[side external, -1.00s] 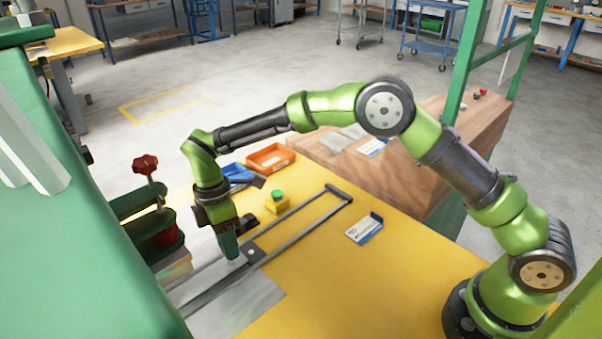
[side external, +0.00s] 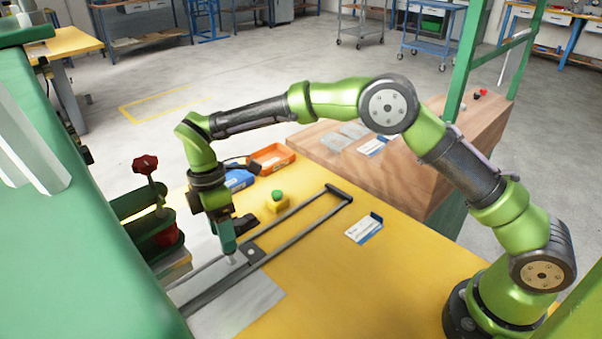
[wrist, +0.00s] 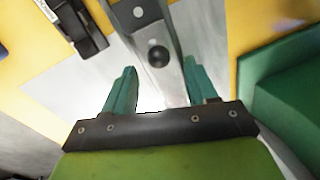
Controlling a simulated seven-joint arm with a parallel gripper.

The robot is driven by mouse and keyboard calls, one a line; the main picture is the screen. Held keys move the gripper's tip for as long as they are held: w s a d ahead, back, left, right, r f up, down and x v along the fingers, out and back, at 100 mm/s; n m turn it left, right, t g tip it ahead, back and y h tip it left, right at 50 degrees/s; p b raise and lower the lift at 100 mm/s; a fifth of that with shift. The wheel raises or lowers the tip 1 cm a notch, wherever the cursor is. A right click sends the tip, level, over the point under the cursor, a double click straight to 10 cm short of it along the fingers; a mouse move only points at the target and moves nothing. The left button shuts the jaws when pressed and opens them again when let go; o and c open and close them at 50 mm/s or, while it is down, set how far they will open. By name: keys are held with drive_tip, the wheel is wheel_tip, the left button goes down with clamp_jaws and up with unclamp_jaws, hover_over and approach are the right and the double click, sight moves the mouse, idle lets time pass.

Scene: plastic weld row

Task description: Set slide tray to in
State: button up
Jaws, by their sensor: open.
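The slide tray is a bare grey metal plate (side external: 247,302) lying along two dark rails (side external: 310,218) on the yellow bench. My gripper (side external: 231,257) points down over the plate, close to this block. In the wrist view a grey bar with a round dark knob (wrist: 158,56) runs between my open fingers (wrist: 158,80), one finger on each side. The fingers look apart from the knob; their height above it is hard to tell. The plate's far part is hidden by my gripper.
A green machine (side external: 100,255) with a red handwheel (side external: 145,164) stands at the left. A yellow box with a green button (side external: 277,201), a blue bin (side external: 239,180), an orange bin (side external: 271,159) and a blue-white card box (side external: 365,228) sit behind and right. The bench front is clear.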

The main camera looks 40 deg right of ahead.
wheel_tip(320, 180, up, 14)
drive_tip(key=w, duration=0.2)
drive_tip(key=shift+w+d+f, duration=0.2)
drive_tip(key=shift+w+d, duration=0.05)
drive_tip(key=shift+w, duration=0.05)
drive_tip(key=s+d+r+m+t+y, duration=0.1)
drive_tip(key=s+d+r+m+t, duration=0.2)
drive_tip(key=s+d+m+t, duration=0.6)
drive_tip(key=shift+s+d+m+y, duration=0.3)
drive_tip(key=shift+s+d+m, duration=5.55)
drive_tip(key=shift+s, duration=2.1)
